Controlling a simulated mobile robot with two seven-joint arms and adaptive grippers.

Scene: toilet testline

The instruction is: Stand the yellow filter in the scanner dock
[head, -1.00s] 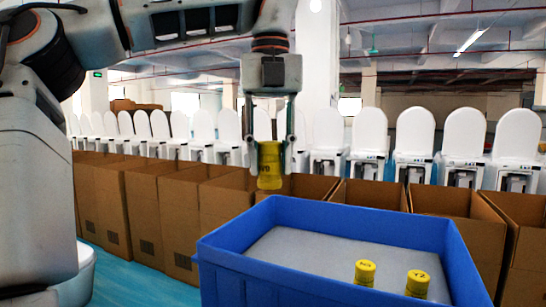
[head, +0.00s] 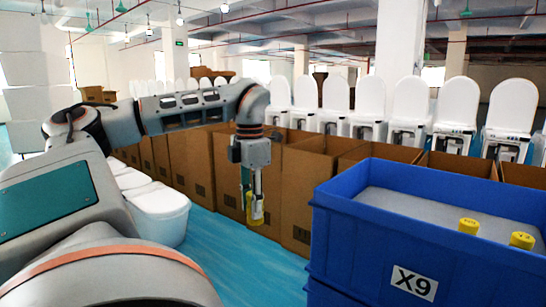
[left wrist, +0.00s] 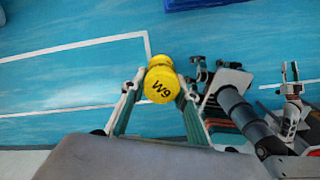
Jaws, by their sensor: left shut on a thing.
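The filter is clear of the bins, over the blue floor. I do not see a scanner dock that I can make out. My right gripper does not show clearly in any view.
The upper blue bin (head: 400,209) at the right holds two yellow filters (head: 468,226) (head: 522,241) and bears an X9 label. Open cardboard boxes (head: 310,185) and a row of white toilets stand behind. Blue floor (head: 235,265) lies free in front. Grey and black machinery (left wrist: 240,112) shows in the wrist view.

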